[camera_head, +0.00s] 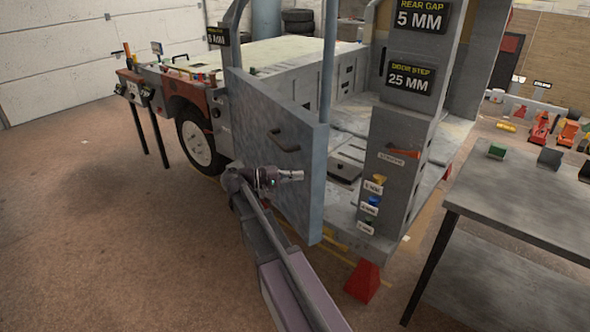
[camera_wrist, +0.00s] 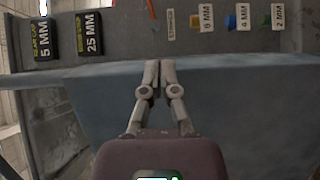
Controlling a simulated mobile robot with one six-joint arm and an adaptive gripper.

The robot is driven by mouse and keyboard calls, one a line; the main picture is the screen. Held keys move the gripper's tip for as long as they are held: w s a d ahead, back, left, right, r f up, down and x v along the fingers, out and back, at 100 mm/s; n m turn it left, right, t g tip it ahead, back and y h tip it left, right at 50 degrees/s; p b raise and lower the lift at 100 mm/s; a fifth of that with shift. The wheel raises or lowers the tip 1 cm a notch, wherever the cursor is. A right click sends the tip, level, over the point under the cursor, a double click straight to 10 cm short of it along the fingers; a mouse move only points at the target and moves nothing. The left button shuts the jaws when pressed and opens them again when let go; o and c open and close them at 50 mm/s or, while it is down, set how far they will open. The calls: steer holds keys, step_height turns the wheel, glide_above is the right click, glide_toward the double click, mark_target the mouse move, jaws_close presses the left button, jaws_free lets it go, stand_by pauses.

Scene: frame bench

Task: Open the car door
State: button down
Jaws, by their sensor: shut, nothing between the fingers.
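The car door is a blue-grey panel (camera_head: 270,180) on the truck body. It stands ajar, its free right edge swung out from the grey rear pillar (camera_head: 400,170). A dark bar handle (camera_head: 285,140) is on its outer face. My gripper (camera_head: 301,176) is shut and empty, in front of the door's outer face, below and right of the handle. In the wrist view, the shut fingertips (camera_wrist: 159,66) reach the free edge of the blue door (camera_wrist: 235,110). I cannot tell whether they touch it. The handle is not in the wrist view.
A grey table (camera_head: 520,205) stands at the right with small blocks on it. A red stand (camera_head: 363,281) is on the floor below the pillar. The pillar carries labelled coloured gauges (camera_head: 372,204). The floor left of the door (camera_head: 110,230) is clear.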

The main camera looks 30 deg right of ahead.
steer(key=s+a+f+n+t+y, duration=0.2)
steer(key=s+f+y, duration=0.25)
steer(key=f, duration=0.35)
steer(key=s+a+f+t+y, duration=0.1)
steer(key=s+a+f+y, duration=0.3)
steer(key=a, duration=0.4)
steer(key=s+a+f+n+t+y, duration=0.1)
steer(key=s+a+f+t+y, duration=0.1)
steer(key=s+a+f+y, duration=0.2)
steer(key=a+f+y, duration=0.2)
steer(key=a+y, duration=0.2)
steer(key=shift+s+a, duration=0.2)
steer(key=shift+s, duration=0.15)
steer(key=shift+d+y, duration=0.1)
steer(key=shift+y, duration=0.15)
